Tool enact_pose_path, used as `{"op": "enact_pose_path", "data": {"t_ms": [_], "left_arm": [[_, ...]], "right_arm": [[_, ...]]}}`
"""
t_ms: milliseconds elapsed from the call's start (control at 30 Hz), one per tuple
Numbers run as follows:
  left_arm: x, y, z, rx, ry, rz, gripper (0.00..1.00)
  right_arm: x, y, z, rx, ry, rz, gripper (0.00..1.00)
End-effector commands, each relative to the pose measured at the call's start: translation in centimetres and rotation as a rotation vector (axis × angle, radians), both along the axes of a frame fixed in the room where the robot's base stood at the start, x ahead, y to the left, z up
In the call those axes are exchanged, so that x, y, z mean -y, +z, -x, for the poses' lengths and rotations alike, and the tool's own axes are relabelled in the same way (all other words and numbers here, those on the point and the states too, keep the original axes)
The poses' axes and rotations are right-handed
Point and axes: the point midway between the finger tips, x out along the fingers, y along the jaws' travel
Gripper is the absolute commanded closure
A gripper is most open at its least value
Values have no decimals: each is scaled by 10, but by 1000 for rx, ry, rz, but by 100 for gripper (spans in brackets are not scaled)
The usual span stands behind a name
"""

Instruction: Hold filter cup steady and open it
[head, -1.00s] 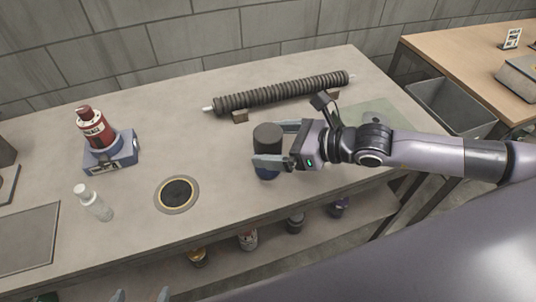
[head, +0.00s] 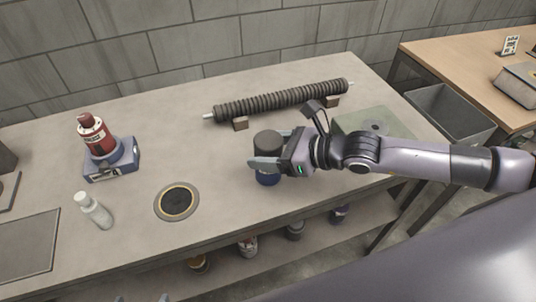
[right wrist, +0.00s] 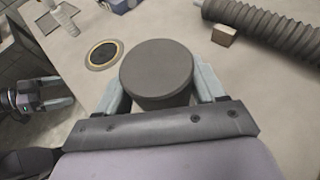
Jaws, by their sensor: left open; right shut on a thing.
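The filter cup (head: 267,147) stands upright on the grey bench, with a dark grey cap on top and a blue lower part. In the right wrist view its round cap (right wrist: 157,70) sits between the fingers. My right gripper (head: 267,162) is shut on the cup from the right side, one finger on each side. My left gripper shows at the left of the right wrist view (right wrist: 62,94), open and empty, apart from the cup. In the head view only its fingertips (head: 142,299) show at the bottom edge.
A ribbed mesh tube (head: 280,101) lies on blocks at the back. Several cans stand on the shelf below.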

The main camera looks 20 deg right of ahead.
Motion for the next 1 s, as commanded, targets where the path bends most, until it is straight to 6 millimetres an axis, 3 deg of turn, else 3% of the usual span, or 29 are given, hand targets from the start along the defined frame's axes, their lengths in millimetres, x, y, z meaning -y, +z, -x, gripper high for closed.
{"op": "enact_pose_path", "data": {"t_ms": [267,700,1000], "left_arm": [[0,-1,0,0,0,0,5],[0,-8,0,0,-1,1,5],[0,-10,0,0,-1,1,5]], "right_arm": [[0,32,0,7,2,-1,80],[0,152,0,10,2,-3,80],[0,195,0,4,2,-3,80]]}}
